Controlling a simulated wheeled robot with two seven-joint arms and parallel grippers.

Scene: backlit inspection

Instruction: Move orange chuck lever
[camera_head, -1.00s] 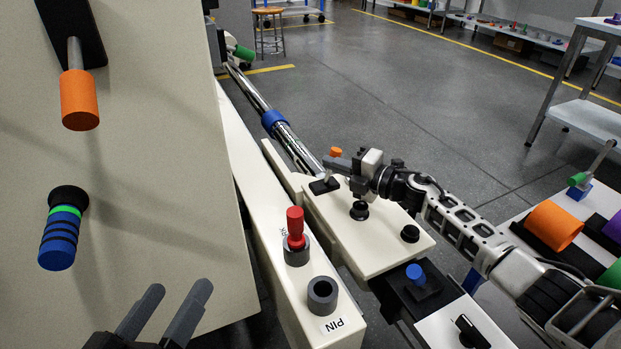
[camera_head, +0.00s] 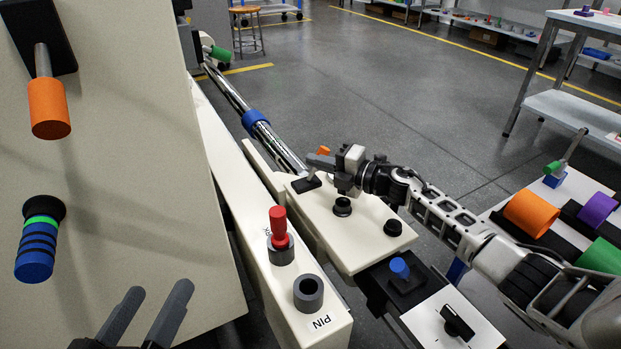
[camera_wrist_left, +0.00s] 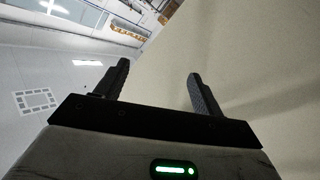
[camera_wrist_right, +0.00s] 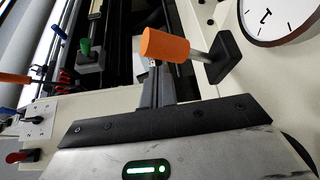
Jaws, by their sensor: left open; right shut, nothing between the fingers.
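An orange cylindrical lever handle (camera_wrist_right: 165,45) on a grey rod fills the upper middle of the right wrist view. Its rod runs to a black mount at the right. In the head view a small orange end (camera_head: 323,150) shows just behind my right gripper (camera_head: 316,161). In the right wrist view that gripper (camera_wrist_right: 155,85) is shut and empty, its fingertips close against the handle; I cannot tell if they touch. Another orange lever (camera_head: 49,108) hangs from a black mount on the left panel. My left gripper (camera_head: 147,308) is open and empty in front of that panel.
A blue-banded knob (camera_head: 36,250) with a green ring is on the left panel. A red-handled pin (camera_head: 279,228) and a grey socket (camera_head: 308,293) stand on the cream machine. A dial (camera_wrist_right: 282,18) is near the lever. Colored cylinders lie at the right.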

